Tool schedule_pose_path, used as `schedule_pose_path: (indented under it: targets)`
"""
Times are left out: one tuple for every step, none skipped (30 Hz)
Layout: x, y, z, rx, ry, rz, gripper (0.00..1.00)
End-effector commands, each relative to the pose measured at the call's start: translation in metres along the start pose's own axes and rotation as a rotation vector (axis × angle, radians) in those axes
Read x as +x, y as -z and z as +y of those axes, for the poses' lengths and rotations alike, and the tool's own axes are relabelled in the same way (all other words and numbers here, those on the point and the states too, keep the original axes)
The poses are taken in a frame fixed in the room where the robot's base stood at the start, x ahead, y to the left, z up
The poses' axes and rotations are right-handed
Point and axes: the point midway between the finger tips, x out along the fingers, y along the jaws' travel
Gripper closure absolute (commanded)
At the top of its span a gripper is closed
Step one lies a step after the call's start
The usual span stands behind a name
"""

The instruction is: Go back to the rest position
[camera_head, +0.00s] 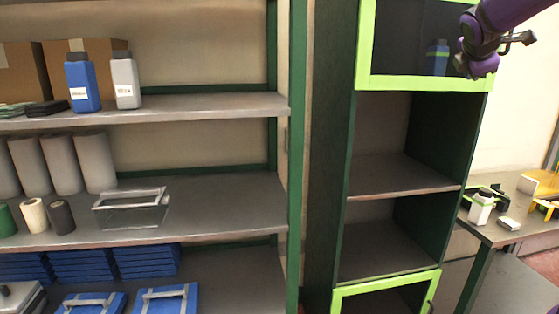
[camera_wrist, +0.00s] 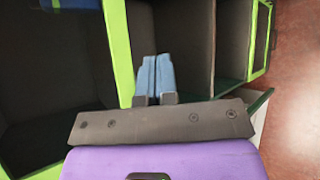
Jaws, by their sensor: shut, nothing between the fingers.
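My gripper (camera_wrist: 154,60) shows in the wrist view with its two blue fingers side by side and touching, nothing between them. In the head view, my purple arm end (camera_head: 484,38) is at the top right, in front of the cabinet's green-framed upper door (camera_head: 366,45). The fingers cannot be made out there. In the wrist view, the fingers point toward the cabinet's dark open compartments (camera_wrist: 186,45).
A blue bottle (camera_head: 437,58) shows through the dark upper door pane. The middle cabinet shelf (camera_head: 400,178) is empty. A shelf rack (camera_head: 297,150) with bottles and rolls stands left. A table (camera_head: 500,236) with small items stands right.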

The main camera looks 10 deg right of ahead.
Motion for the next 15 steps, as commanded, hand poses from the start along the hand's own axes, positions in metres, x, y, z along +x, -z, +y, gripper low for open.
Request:
schedule_pose_path:
  targets:
    - [-0.024, 0.021, -0.009, 0.088, 0.012, 0.035, 1.00]
    - [-0.036, 0.032, -0.016, 0.147, 0.024, 0.055, 1.00]
    - [-0.052, 0.045, -0.026, 0.224, 0.043, 0.080, 1.00]
    - [-0.063, 0.055, -0.034, 0.283, 0.059, 0.099, 1.00]
    - [-0.075, 0.065, -0.042, 0.340, 0.075, 0.117, 1.00]
    - [-0.090, 0.078, -0.054, 0.416, 0.101, 0.140, 1.00]
    - [-0.101, 0.087, -0.064, 0.472, 0.120, 0.156, 1.00]
    - [-0.112, 0.096, -0.073, 0.530, 0.143, 0.172, 1.00]
    - [-0.126, 0.107, -0.087, 0.602, 0.173, 0.192, 1.00]
    - [-0.137, 0.116, -0.098, 0.657, 0.198, 0.206, 1.00]
    - [-0.147, 0.124, -0.109, 0.710, 0.224, 0.219, 1.00]
    - [-0.160, 0.134, -0.125, 0.782, 0.261, 0.236, 1.00]
    - [-0.170, 0.142, -0.137, 0.832, 0.291, 0.246, 1.00]
    - [-0.179, 0.149, -0.149, 0.885, 0.321, 0.256, 1.00]
    - [-0.192, 0.158, -0.166, 0.952, 0.365, 0.266, 1.00]
